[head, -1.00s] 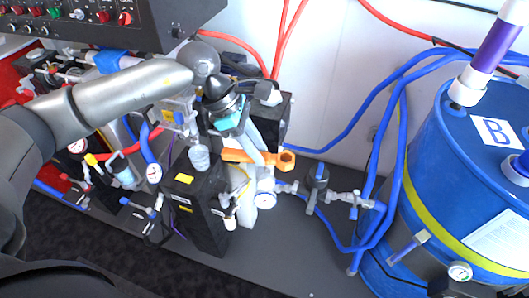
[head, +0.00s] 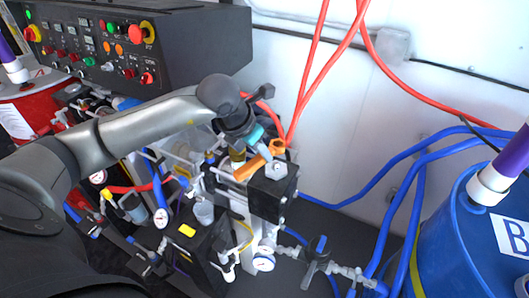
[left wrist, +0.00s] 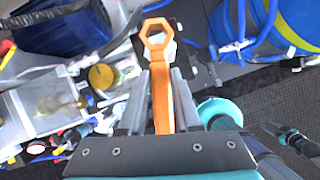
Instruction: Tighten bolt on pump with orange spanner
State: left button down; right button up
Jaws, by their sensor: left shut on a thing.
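My left gripper (head: 262,153) is shut on the orange spanner (head: 250,169), near the top of the black pump block (head: 265,205).
A black control panel (head: 130,45) with knobs stands at the back left. The blue drum (head: 455,245) is at the right, with blue hoses (head: 405,200) beside it. Red hoses (head: 310,75) run up the white wall. Gauges and valves crowd the space below the pump.

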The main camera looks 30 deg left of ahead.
pick_arm(q)
jog(key=shift+s+f, duration=0.1)
jog(key=shift+f, duration=0.2)
jog(key=shift+f+b, duration=1.6)
jog(key=shift+f, duration=0.9)
jog(key=shift+f+b, duration=0.5)
jog(key=shift+b, duration=0.1)
jog(key=shift+a, duration=0.1)
jog(key=shift+w+a+m+h+b, duration=0.2)
jog(key=shift+a+m+h+b, duration=0.3)
jog(key=shift+m, duration=0.5)
